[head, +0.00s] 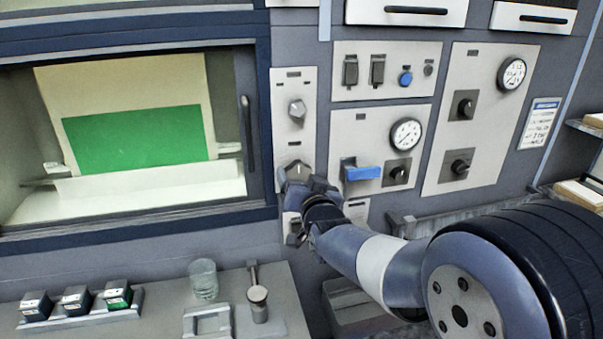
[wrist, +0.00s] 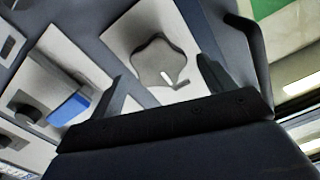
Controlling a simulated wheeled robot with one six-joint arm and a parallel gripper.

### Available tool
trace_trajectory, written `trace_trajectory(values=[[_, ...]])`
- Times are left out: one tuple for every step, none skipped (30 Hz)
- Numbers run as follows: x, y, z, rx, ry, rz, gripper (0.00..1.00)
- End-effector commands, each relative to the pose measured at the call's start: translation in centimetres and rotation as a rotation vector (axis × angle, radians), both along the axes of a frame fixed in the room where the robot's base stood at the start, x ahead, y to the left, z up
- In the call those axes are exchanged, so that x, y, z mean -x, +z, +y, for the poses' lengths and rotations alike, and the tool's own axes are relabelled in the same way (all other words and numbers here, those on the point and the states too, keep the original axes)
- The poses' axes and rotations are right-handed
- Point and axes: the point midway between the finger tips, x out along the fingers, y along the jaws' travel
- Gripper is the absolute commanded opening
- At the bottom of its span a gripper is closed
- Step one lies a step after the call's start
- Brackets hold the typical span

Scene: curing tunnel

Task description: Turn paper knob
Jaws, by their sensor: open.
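A grey lobed knob (wrist: 158,60) with a white pointer mark sits on a pale plate in the wrist view. It appears to be the lower knob (head: 298,170) of the narrow panel in the head view, partly hidden by my gripper (head: 305,190). A similar upper knob (head: 297,110) sits above it. The labels are too small to read, so I cannot tell which is named paper. My gripper (wrist: 163,72) is open, its two dark fingers either side of the knob's lower part in the picture. I cannot tell whether they touch it.
A blue handle (head: 362,172) juts out right of my gripper; it also shows in the wrist view (wrist: 68,108). The tunnel window with its dark door handle (head: 249,142) is to the left. A ledge below holds a glass (head: 203,279) and a metal-topped post (head: 257,300).

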Motion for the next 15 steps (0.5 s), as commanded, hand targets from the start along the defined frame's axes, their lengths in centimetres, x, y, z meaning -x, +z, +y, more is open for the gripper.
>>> trace_trajectory(values=[[-0.35,0.05,0.08,0.000,-0.001,0.001,0.78],[-0.48,0.04,0.11,0.000,0.000,0.001,0.78],[-0.63,0.00,0.16,0.000,0.000,0.001,0.78],[-0.72,-0.01,0.19,0.000,0.000,0.001,0.78],[-0.78,-0.03,0.20,0.000,0.000,0.001,0.78],[-0.83,-0.03,0.22,0.000,0.000,0.000,0.78],[-0.86,-0.04,0.23,0.000,0.000,0.000,0.78],[-0.87,-0.05,0.23,0.000,0.000,0.000,0.78],[-0.87,-0.05,0.23,0.000,0.000,0.000,0.78],[-0.86,-0.05,0.23,0.000,0.000,0.000,0.78],[-0.85,-0.06,0.23,0.000,0.000,0.000,0.78],[-0.85,-0.05,0.23,0.000,0.000,0.000,0.78],[-0.84,-0.05,0.22,0.000,0.000,0.000,0.78],[-0.84,-0.05,0.22,0.000,0.000,0.000,0.76],[-0.84,-0.05,0.22,0.000,0.000,0.000,0.73]])
